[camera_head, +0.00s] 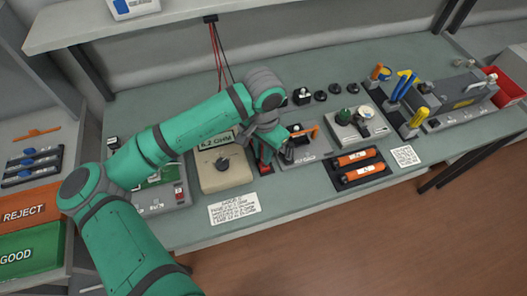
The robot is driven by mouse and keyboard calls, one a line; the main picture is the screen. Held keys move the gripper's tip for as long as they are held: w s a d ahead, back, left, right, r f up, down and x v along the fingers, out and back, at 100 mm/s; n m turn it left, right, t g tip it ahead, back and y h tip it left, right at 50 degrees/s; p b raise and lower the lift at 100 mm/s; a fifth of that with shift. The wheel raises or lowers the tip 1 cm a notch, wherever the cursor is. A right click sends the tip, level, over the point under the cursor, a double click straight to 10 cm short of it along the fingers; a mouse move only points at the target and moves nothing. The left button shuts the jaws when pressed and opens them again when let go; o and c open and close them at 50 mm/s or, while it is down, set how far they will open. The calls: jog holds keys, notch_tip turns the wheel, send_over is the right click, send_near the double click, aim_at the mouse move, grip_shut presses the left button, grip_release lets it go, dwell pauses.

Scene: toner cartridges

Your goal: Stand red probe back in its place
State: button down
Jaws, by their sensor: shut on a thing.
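The gripper is shut. A small red piece (265,169) shows at its fingertips, low at the bench top; it looks like the red probe, but most of it is hidden by the fingers and wrist. I cannot tell whether it stands in a holder or is just above one. Red and dark leads (216,50) hang from the shelf edge and pass behind my arm.
A grey fixture (307,153) with an orange bar (303,131) stands close right of the gripper. A black tray (337,178) holds orange cartridges. A white instruction card (234,208) lies in front of the meter. REJECT (25,214) and GOOD (28,254) bins are at left.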

jog(key=shift+s+a+f, duration=0.1)
jog(key=shift+s+f, duration=0.05)
dwell(0.6)
jog(key=shift+f, duration=1.6)
dwell(1.1)
jog(key=c, duration=1.6)
grip_release()
notch_tip(320, 180, up, 11)
jog(key=shift+f, duration=0.1)
